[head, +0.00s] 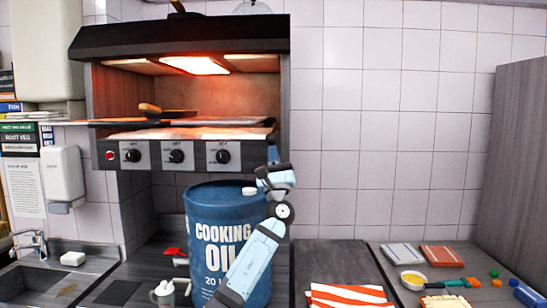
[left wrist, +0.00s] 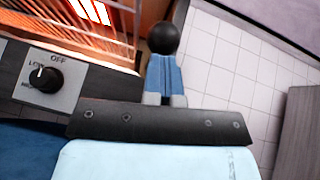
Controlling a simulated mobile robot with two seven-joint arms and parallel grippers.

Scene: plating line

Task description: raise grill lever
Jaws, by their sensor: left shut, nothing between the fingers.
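The grill (head: 190,155) hangs on the wall with a dark hood, a glowing heater and several black dials on its front. A black ball knob (left wrist: 163,38), seemingly the lever's end, shows in the left wrist view just beyond my fingertips. Whether they touch it I cannot tell. My left gripper (head: 273,168) is at the grill's front right corner in the head view, pointing up. Its blue fingers also show in the left wrist view (left wrist: 164,72), shut with nothing between them. The lever's shaft is hidden. My right gripper is out of view.
A blue cooking oil drum (head: 205,225) stands below the grill, partly behind my left arm. A dial (left wrist: 42,78) is close on the left in the wrist view. The tiled wall right of the grill is clear.

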